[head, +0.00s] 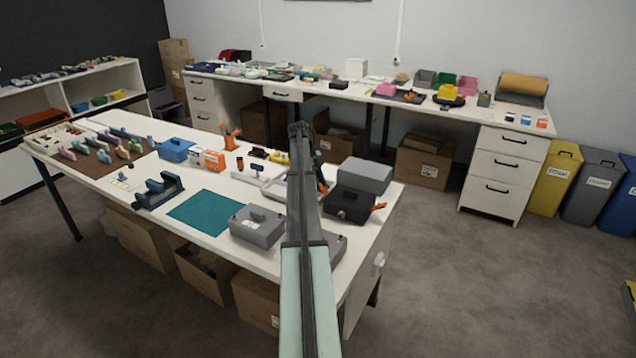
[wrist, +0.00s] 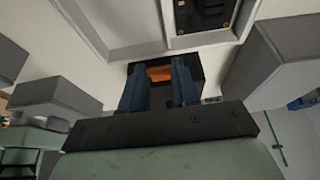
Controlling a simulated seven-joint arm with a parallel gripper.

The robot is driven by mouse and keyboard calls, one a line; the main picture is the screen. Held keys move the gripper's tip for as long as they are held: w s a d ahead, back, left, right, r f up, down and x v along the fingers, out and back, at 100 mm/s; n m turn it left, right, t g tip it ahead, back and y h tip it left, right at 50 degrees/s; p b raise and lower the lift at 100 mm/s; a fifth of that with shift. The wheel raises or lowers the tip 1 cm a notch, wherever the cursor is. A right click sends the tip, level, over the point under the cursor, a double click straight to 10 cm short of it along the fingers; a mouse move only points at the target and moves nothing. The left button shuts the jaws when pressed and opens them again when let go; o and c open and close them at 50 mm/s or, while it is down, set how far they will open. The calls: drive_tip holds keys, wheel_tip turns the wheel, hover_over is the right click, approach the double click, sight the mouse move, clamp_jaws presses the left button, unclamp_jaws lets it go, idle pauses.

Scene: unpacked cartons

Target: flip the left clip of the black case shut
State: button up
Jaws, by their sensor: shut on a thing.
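The black case (head: 348,208) stands near the right end of the white worktable, with a grey lid (head: 366,175) on top. One orange clip (head: 380,206) sticks out at its right side. Another orange piece, the left clip (head: 323,188), shows at its left side, beside my arm. In the wrist view, my gripper (wrist: 158,72) has its two blue fingers around an orange piece (wrist: 159,74), which looks like the left clip, against a dark surface. The fingers are closed on it. In the head view my arm hides most of the gripper and the case's left side.
A grey box (head: 257,226) and a teal mat (head: 208,212) lie left of my arm. A white tray (wrist: 118,35) is close beyond the fingers, and a grey block (wrist: 268,75) is close on the right.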

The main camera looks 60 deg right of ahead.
sight(324, 188)
clamp_jaws()
drive_tip(key=s+t, duration=0.1)
drive_tip(key=s+r+t, duration=0.1)
drive_tip(key=t, duration=0.1)
drive_tip(key=s+t, duration=0.1)
drive_tip(key=shift+a+r+t, duration=0.1)
drive_tip(key=shift+r+t, duration=0.15)
drive_tip(key=shift+t, duration=0.05)
drive_tip(key=shift+s+r+t, duration=0.15)
drive_tip(key=shift+s+t, duration=0.5)
drive_tip(key=shift+t, duration=0.55)
drive_tip(key=shift+s+t, duration=0.4)
drive_tip(key=shift+t, duration=0.35)
drive_tip(key=shift+s+t, duration=0.35)
drive_tip(key=shift+t, duration=0.4)
